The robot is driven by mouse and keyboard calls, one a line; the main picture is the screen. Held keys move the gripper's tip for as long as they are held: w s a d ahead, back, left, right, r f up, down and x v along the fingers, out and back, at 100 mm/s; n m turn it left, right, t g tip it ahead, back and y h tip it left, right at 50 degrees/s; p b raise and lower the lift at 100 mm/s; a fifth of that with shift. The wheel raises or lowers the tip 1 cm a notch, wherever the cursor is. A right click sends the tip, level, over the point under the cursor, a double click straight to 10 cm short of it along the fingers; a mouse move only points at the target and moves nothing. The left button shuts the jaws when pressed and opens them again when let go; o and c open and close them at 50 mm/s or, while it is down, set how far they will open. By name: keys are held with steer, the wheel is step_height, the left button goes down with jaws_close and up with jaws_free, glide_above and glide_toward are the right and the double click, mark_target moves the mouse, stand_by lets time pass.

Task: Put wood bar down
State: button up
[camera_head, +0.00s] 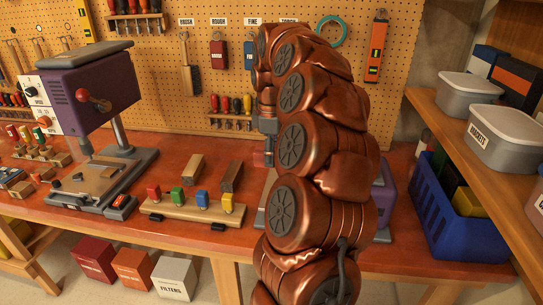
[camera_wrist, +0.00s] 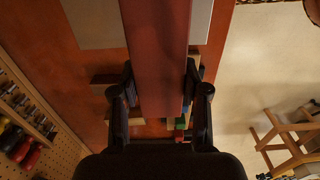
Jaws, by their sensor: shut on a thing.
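My gripper (camera_wrist: 160,70) is shut on a long reddish-brown wood bar (camera_wrist: 160,35), with one dark finger on each side. The bar runs from between the fingers to the top edge of the wrist view. In the head view my arm hides most of the gripper; a small reddish piece under it at the arm's left edge may be the bar. I cannot tell whether the held bar touches the bench.
A rack with coloured pegs (camera_head: 190,210) stands in front of the two bars. A purple drill press (camera_head: 95,85) is at the left. A blue crate (camera_head: 455,230) is at the right, beside a shelf with grey tubs (camera_head: 503,140). Some bench around the rack is bare.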

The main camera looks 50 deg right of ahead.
steer(key=shift+w+a, duration=0.1)
stand_by(0.4)
